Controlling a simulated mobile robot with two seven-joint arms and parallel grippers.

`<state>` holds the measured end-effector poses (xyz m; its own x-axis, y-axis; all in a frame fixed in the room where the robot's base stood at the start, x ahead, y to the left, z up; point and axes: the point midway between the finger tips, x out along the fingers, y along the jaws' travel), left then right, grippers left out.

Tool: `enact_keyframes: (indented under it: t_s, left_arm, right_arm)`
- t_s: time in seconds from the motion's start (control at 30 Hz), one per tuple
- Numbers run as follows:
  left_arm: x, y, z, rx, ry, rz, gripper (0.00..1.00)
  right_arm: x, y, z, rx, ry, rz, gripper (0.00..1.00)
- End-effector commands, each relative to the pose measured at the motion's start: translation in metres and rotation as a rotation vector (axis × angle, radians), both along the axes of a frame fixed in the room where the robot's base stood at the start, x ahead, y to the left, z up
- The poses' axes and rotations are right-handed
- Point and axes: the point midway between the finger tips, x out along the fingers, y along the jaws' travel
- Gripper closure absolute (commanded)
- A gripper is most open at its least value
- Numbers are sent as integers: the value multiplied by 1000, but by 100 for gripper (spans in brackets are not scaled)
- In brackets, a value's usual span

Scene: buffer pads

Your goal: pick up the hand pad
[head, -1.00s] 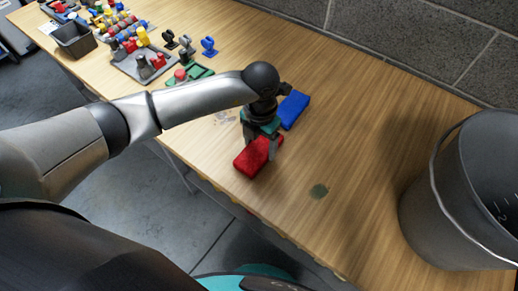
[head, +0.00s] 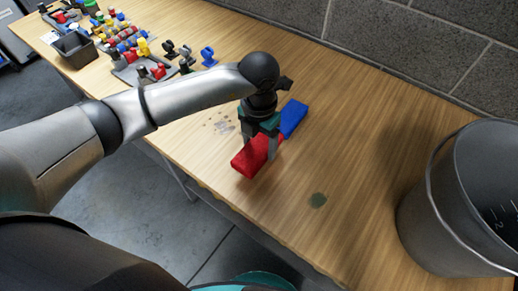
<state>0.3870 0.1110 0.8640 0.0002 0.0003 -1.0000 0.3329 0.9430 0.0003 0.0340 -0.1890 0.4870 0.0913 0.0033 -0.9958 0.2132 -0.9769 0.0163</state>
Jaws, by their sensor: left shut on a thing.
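A red pad (head: 250,161), a block-shaped piece, is between the fingers of my left gripper (head: 261,151). The gripper points down and is shut on the pad across its width. The pad seems to be a little above the wooden table. A blue pad (head: 293,118) lies on the table just behind and to the right of it, partly hidden by the gripper. Neither pad is labelled as the hand pad. My right gripper is not in view.
A large grey bucket (head: 420,215) stands at the right. A dark bin (head: 76,49) and a grey tray (head: 128,73) with coloured parts are at the far left. A brick wall (head: 420,50) bounds the back. The table (head: 365,160) is clear between the pads and bucket.

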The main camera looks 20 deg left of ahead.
Motion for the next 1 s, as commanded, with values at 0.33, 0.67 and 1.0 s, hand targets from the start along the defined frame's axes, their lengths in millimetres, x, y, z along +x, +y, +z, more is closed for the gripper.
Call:
enact_keyframes:
  t_s: [0.33, 0.67, 1.0]
  left_arm:
    - [1, 0, 104, -1, -6, -1, 77]
    - [0, 0, 151, -1, -2, 1, 77]
    - [0, 0, 154, -1, 0, 0, 77]
  right_arm:
    - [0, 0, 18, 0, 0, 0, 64]
    - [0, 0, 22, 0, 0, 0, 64]
    - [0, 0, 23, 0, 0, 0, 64]
